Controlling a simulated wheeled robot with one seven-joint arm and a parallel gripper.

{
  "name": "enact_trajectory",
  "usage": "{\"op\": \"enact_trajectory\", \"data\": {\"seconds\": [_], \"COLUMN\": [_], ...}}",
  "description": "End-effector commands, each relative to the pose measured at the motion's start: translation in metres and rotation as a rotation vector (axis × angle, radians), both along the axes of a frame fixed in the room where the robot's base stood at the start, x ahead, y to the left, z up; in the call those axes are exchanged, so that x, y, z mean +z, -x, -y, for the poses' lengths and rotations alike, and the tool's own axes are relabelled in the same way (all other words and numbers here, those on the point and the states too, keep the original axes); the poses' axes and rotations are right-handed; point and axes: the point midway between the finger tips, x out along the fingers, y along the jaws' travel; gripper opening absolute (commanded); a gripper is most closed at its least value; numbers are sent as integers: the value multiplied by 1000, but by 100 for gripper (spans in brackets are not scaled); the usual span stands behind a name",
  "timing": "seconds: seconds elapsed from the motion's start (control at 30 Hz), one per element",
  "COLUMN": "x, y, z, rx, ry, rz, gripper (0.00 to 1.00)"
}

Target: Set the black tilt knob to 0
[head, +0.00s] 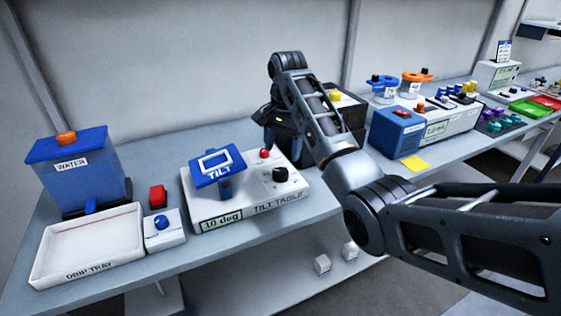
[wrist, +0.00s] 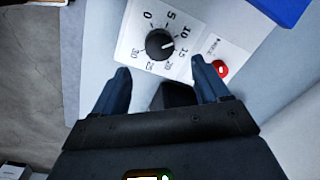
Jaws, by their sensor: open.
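The black tilt knob (head: 280,174) sits on the top right of the white tilt table (head: 215,207), whose display reads 10 deg. In the wrist view the knob (wrist: 158,43) is ringed by marks from 0 to 30. Its white pointer line faces right, towards the 10 and 15 side. My gripper (wrist: 160,72) is open and empty. Its two blue fingers are spread below the knob in the wrist view, with the knob beyond the gap between their tips. I see no contact with the knob.
A red button (head: 265,153) sits close to the knob; it also shows in the wrist view (wrist: 221,69). A blue TILT platform (head: 217,168) stands left of the knob. Farther left are the drip tray (head: 88,270) and blue water tank (head: 85,180). A blue-fronted instrument (head: 397,130) stands right.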

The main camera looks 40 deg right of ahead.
Motion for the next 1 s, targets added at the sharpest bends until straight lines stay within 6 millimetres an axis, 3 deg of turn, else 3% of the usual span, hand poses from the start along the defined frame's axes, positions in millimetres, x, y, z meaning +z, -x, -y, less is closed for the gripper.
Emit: {"op": "enact_trajectory", "data": {"seconds": [0.5, 0.87, 1.0], "x": [-68, -74, -74], "y": [-3, -4, -4], "z": [-1, -1, -1], "rx": [0, 0, 0], "ry": [0, 0, 0], "rz": [-2, 1, 1], "gripper": [75, 75, 62]}}
